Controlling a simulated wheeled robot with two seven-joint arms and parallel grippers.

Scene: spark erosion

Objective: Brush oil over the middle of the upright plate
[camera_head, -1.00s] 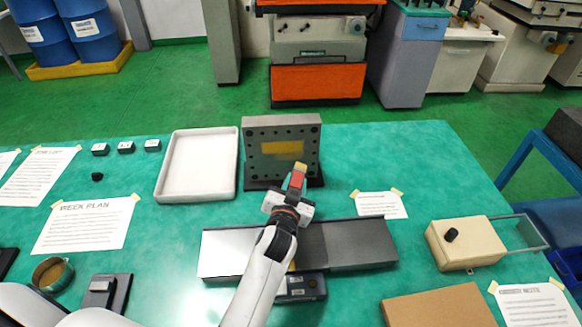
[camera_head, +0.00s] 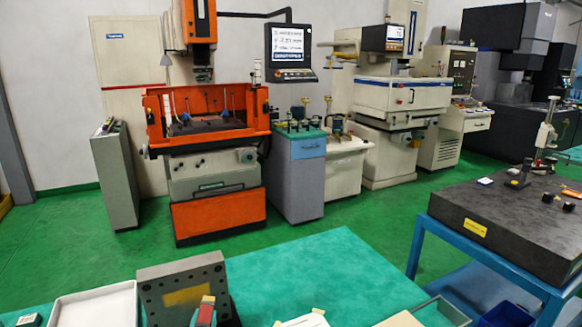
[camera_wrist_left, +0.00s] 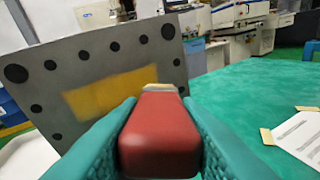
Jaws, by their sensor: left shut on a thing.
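The upright plate (camera_head: 184,290) stands at the bottom left of the head view, grey with dark holes along its edges. A yellow oily band (camera_head: 188,294) lies across its middle; it also shows in the left wrist view (camera_wrist_left: 112,92). My left gripper (camera_wrist_left: 160,128) is shut on the red handle of the brush (camera_wrist_left: 162,140). The brush tip points toward the plate at the lower right end of the yellow band; I cannot tell whether it touches. My right gripper is out of view.
A white tray (camera_head: 95,305) stands left of the plate on the green table (camera_head: 310,265). A taped paper (camera_head: 305,320) lies to the right. A dark granite block (camera_head: 500,230) on a blue stand and several machines stand beyond the table.

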